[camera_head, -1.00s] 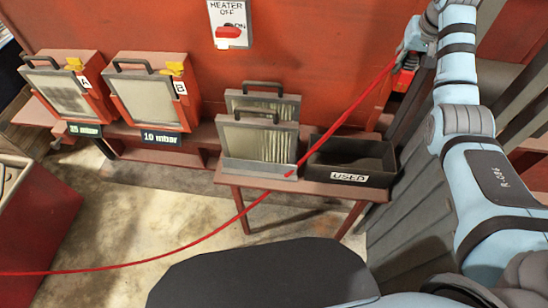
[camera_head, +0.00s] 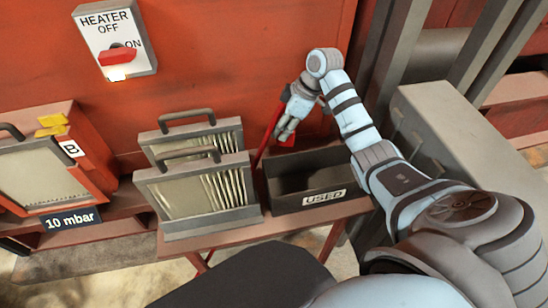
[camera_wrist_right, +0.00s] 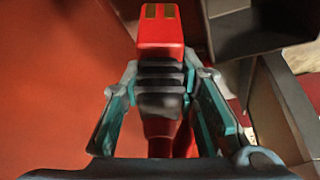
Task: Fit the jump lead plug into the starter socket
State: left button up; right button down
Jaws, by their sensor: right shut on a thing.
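My right gripper (camera_head: 286,130) is shut on the jump lead plug, low in front of the red wall, just behind the USED bin. The wrist view shows the plug (camera_wrist_right: 160,75) upright between the fingers, with a red front end, a black ribbed grip and two brass-coloured contacts at its tip. The red lead (camera_wrist_right: 158,130) runs back from the plug between the fingers. In the head view a short piece of the lead (camera_head: 268,138) hangs left of the gripper. I cannot make out the starter socket for certain. My left gripper is not in view.
A black USED bin (camera_head: 312,192) and two pleated filters (camera_head: 198,192) stand on a red bench (camera_head: 222,238). A heater switch (camera_head: 114,38) is on the wall, with filter box B (camera_head: 85,165) at left. Grey posts (camera_head: 385,60) and a grey cabinet (camera_head: 455,125) stand right.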

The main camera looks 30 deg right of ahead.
jog(key=f, duration=0.2)
jog(key=f+b, duration=0.1)
jog(key=f, duration=0.1)
jog(key=shift+s+d+f, duration=0.15)
jog(key=shift+s+f, duration=0.05)
jog(key=shift+f, duration=0.15)
jog(key=f, duration=0.2)
jog(key=w+f+b, duration=0.1)
jog(key=f, duration=0.3)
jog(key=shift+w, duration=0.3)
jog(key=shift+s+r, duration=0.15)
jog(key=shift+s, duration=0.05)
jog(key=c, duration=1.5)
grip_release()
jog(key=shift+c, duration=0.2)
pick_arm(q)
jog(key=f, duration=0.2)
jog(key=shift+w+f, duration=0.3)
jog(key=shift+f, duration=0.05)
